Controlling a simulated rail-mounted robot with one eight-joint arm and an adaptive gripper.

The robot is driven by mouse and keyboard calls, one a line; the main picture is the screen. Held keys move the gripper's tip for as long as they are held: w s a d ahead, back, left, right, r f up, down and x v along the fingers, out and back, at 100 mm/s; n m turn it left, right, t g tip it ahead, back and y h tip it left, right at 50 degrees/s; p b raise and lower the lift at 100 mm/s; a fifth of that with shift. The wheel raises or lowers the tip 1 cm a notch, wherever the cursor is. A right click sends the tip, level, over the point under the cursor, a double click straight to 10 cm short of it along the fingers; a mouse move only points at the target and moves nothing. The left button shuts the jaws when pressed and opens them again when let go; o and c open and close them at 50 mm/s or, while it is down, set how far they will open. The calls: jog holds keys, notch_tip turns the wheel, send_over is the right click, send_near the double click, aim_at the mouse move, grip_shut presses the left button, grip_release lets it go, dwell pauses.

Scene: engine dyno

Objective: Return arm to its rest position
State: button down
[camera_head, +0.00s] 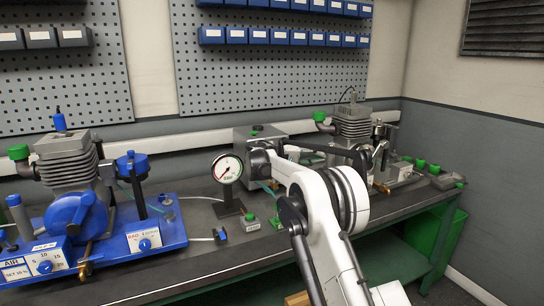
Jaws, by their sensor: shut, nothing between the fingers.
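My white and dark arm (325,215) rises from the lower right and bends over the workbench. Its dark end section reaches right, towards the grey engine (352,122) at the back right. My gripper (379,156) appears small and dark at that end, in front of the grey engine, shut and with nothing held. Its fingertips are hard to separate from the engine parts behind, and I cannot tell whether they touch anything.
The workbench (190,262) carries a blue engine rig (75,215) at left, a round dial gauge (228,168), a grey box with a green button (250,222), and green-capped parts (420,164) at right. Pegboards and blue bins (285,37) line the wall. A green bin (445,235) stands below.

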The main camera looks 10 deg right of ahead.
jog(key=s+r+n+t+y+p, duration=0.1)
jog(key=s+r+y, duration=0.3)
jog(key=s, duration=0.8)
jog(key=s+r+n+t+y, duration=0.15)
jog(key=s+r+y, duration=0.3)
jog(key=s, duration=0.85)
jog(key=s+a+f+t+y, duration=0.1)
jog(key=s+a+f+y, duration=0.1)
jog(key=s, duration=0.8)
jog(key=s+a+f+t+y, duration=0.1)
jog(key=s+a+f+y, duration=0.2)
jog(key=s+f, duration=0.3)
jog(key=s+a+f+t+y+p, duration=0.1)
jog(key=s+a+f+y, duration=0.2)
jog(key=s, duration=1.2)
jog(key=shift+a+f, duration=0.7)
jog(key=shift+f, duration=0.3)
jog(key=shift+m, duration=0.25)
